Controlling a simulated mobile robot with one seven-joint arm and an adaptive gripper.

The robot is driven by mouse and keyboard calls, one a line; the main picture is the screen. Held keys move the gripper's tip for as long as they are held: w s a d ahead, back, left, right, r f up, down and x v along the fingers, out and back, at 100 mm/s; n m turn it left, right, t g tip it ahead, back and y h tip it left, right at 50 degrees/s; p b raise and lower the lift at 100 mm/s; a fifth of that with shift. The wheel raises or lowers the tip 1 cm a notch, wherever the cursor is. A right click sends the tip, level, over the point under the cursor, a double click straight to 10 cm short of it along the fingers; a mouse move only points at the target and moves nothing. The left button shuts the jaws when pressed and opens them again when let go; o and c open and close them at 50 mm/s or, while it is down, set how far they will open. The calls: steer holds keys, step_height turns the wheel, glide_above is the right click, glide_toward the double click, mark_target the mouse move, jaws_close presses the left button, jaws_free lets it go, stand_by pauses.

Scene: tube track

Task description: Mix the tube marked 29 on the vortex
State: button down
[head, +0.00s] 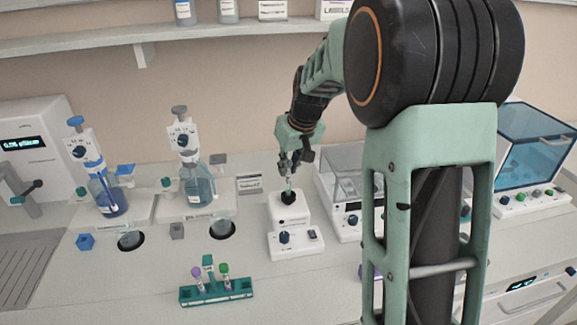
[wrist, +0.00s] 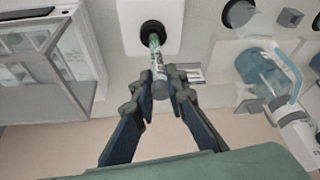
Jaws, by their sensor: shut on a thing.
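My gripper (head: 289,168) is above the vortex mixer (head: 283,240), a white unit with a black cup on top and a dark knob on its front. In the wrist view my gripper (wrist: 161,82) is shut on a tube (wrist: 155,58) near its grey cap. The tube's far end is at the black cup (wrist: 152,31); I cannot tell how firmly it presses in. The mark on the held tube is too small to read. The teal rack (head: 217,291) in the head view holds a purple-capped tube (head: 198,277) and a green-capped tube (head: 224,273).
Two bottle dispensers (head: 103,185) (head: 190,170) stand left of the mixer. A clear-lidded device (head: 345,190) is close on its right. A blue-lidded box (head: 535,150) is at far right. A shelf (head: 150,38) runs along the wall. The counter in front of the mixer is clear.

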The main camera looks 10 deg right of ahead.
steer(key=shift+f, duration=0.15)
steer(key=shift+f+b, duration=0.3)
steer(key=shift+b, duration=0.1)
steer(key=shift+f+b, duration=0.4)
stand_by(3.1)
steer(key=shift+r, duration=0.15)
stand_by(3.1)
steer(key=shift+r+p, duration=2.25)
steer(key=shift+r, duration=1.15)
